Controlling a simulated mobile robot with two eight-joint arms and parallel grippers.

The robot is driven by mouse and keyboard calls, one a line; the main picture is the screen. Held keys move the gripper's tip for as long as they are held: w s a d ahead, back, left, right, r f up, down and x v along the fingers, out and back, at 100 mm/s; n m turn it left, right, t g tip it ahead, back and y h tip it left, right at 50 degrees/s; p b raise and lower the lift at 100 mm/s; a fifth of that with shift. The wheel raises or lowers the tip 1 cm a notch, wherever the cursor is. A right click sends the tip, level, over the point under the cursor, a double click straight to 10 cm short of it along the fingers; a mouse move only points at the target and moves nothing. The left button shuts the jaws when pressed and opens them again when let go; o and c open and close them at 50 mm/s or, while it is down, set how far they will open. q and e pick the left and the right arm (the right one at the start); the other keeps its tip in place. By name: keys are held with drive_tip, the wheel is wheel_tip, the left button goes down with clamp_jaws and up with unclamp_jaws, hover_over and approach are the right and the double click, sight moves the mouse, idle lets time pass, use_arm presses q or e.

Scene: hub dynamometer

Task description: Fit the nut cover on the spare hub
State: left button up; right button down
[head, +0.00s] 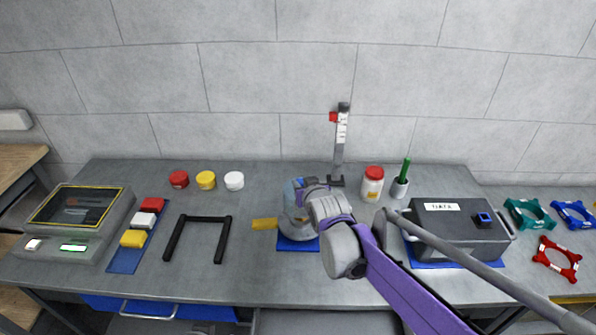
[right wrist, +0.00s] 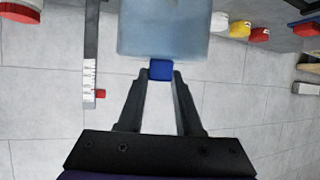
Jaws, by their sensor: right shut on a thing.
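In the head view the cover (head: 292,190) shows as a bluish patch beside my right gripper (head: 308,186). The spare hub (head: 291,226) appears as a grey rounded shape on a blue mat (head: 297,245), largely hidden behind my wrist. I cannot tell whether cover and hub touch. My left gripper is not in view.
A height gauge (head: 340,150), a red-lidded jar (head: 372,183) and a cup with a green tool (head: 400,187) stand behind. A dark box (head: 455,232) is at right. A black U-shaped frame (head: 205,219) lies left. Red, yellow and white caps (head: 206,180) stand back left.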

drive_tip(key=shift+w, duration=0.2)
drive_tip(key=shift+s+f+b, duration=0.25)
drive_tip(key=shift+f+b, duration=0.15)
drive_tip(key=shift+f, duration=0.55)
drive_tip(key=shift+f+b, duration=1.35)
drive_tip(key=shift+f, duration=0.45)
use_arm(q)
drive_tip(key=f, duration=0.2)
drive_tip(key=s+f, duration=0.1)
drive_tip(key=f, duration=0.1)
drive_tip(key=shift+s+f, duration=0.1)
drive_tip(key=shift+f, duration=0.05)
use_arm(e)
drive_tip(key=shift+w, duration=0.1)
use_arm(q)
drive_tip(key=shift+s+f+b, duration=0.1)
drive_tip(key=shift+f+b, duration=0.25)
use_arm(e)
drive_tip(key=shift+f, duration=0.65)
drive_tip(key=c, duration=0.8)
unclamp_jaws()
drive_tip(key=shift+c, duration=0.2)
